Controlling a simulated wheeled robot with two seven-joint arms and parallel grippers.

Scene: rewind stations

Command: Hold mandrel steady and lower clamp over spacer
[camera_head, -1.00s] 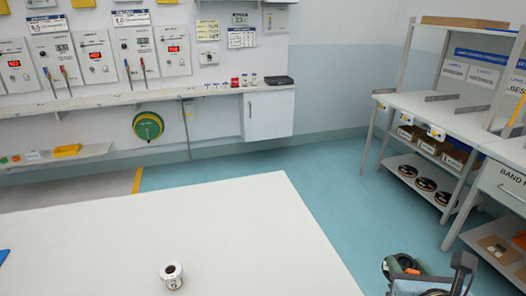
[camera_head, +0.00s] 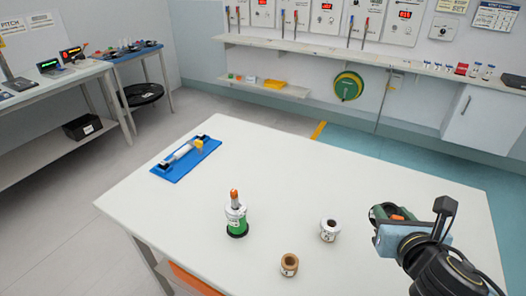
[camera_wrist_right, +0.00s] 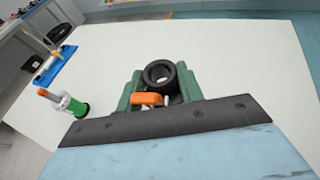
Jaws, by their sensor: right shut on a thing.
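The mandrel (camera_head: 235,199) stands upright on the white table, with an orange-brown tip, white pieces around its middle and a green lower part. It also shows at the left of the right wrist view (camera_wrist_right: 45,94). My right gripper (camera_head: 387,212) is raised over the right part of the table, apart from the mandrel. In the right wrist view its green fingers are shut on a dark ring-shaped clamp (camera_wrist_right: 158,73) with an orange lever. Which white piece is the spacer I cannot tell for sure. My left gripper is not in view.
A white roll (camera_head: 329,231) and a brown roll (camera_head: 289,264) stand on the table (camera_head: 270,170) right of the mandrel. A blue stand (camera_head: 172,171) with a white roller lies at the far left. Much of the tabletop behind is clear.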

